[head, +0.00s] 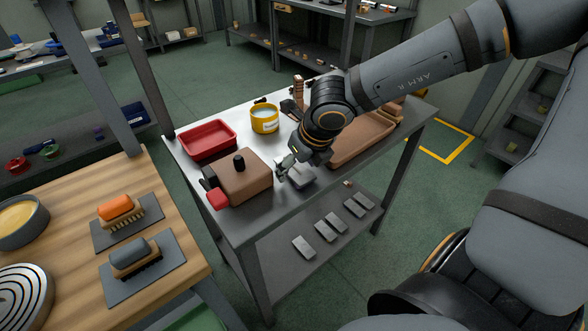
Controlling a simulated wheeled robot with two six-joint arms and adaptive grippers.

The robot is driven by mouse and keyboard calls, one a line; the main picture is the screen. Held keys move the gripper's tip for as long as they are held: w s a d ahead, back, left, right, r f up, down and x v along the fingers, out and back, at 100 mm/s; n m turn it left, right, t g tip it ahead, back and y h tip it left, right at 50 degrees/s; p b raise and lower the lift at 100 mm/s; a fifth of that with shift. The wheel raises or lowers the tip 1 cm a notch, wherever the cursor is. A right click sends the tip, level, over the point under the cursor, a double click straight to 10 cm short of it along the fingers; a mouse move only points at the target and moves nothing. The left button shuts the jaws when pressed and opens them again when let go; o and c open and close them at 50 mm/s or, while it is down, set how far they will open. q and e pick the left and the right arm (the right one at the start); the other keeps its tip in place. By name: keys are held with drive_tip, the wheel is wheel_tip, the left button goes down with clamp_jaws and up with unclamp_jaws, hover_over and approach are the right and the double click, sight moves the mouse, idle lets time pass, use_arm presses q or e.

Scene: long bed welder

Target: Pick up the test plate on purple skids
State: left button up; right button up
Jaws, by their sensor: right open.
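My right gripper (286,170) reaches down over the grey metal table from the upper right, with its fingers apart. A light grey plate (302,179) lies on the table right under and beside the fingers, partly covered by the gripper. I cannot make out purple skids under it; its underside is hidden or too small to tell. I cannot tell whether the fingers touch the plate. My left gripper is not in view.
Left of the gripper stand a brown box with a black knob (245,180), a red tray (207,140) and a yellow pot (264,119). A tan tray (364,140) lies to the right. Several grey plates (303,247) lie on the lower shelf. A wooden bench (75,215) stands left.

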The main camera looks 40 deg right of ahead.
drive_tip(key=shift+f, duration=0.15)
drive_tip(key=shift+c, duration=0.2)
clamp_jaws()
idle(0.3)
